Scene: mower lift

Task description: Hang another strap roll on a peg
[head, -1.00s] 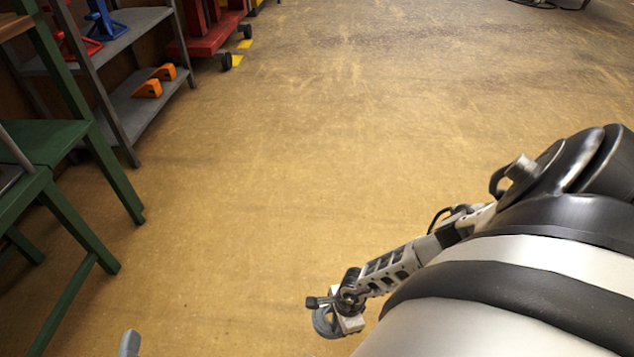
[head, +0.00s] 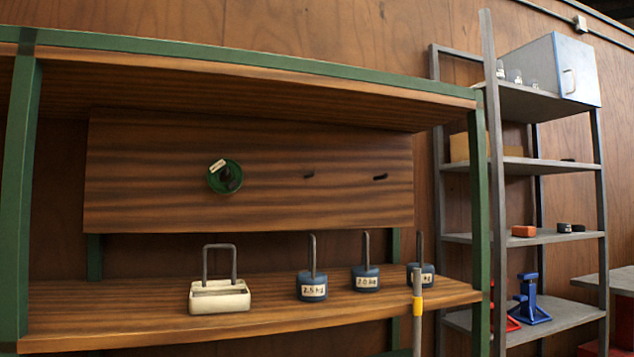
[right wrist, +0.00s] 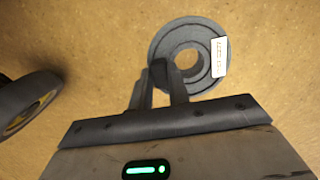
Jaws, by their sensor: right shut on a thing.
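A wooden peg board (head: 260,205) hangs at the back of the green-framed bench in the head view. A green strap roll (head: 225,177) with a white label hangs on its left peg. The middle peg (head: 309,175) and the right peg (head: 380,178) are bare. In the right wrist view my right gripper (right wrist: 172,78) is shut on a grey strap roll (right wrist: 205,38), gripping its ring at the lower left edge. The roll has a white label and is held over the floor. My grippers do not show in the head view now.
The bench shelf (head: 130,325) holds a white block with a handle (head: 219,296) and several blue weights (head: 312,286). A grey pole with a yellow band (head: 417,305) stands in front. A grey shelf rack (head: 540,239) is at right. A wheel (right wrist: 28,105) is left in the wrist view.

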